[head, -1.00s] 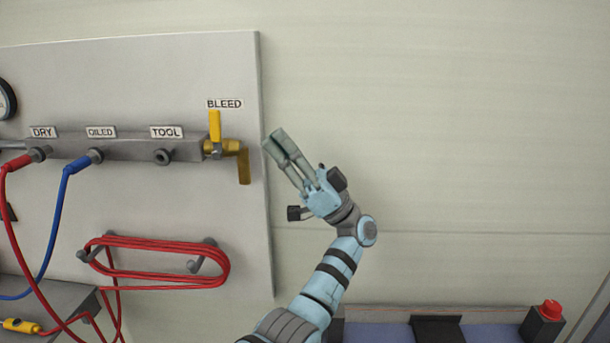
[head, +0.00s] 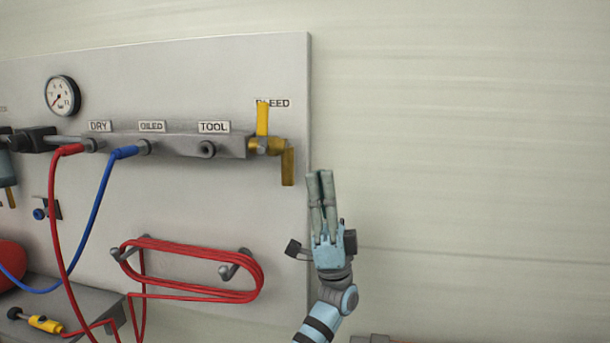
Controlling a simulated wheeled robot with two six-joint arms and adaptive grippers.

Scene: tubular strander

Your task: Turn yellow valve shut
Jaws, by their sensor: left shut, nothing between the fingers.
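The yellow valve handle (head: 262,119) points straight up in front of the BLEED label (head: 273,103). It is on a brass valve body (head: 266,146) at the right end of the grey manifold, with a brass outlet (head: 288,167) hanging down. My left gripper (head: 320,174) is shut and empty, fingers pointing up. In the picture it is just right of the panel edge, lower right of the valve and apart from the handle. My right gripper is not in view.
The manifold (head: 190,146) carries a red hose (head: 57,190), a blue hose (head: 103,185) and an empty TOOL port (head: 207,149). A coiled red hose (head: 190,245) hangs on pegs below. A gauge (head: 62,96) is upper left. The wall at right is clear.

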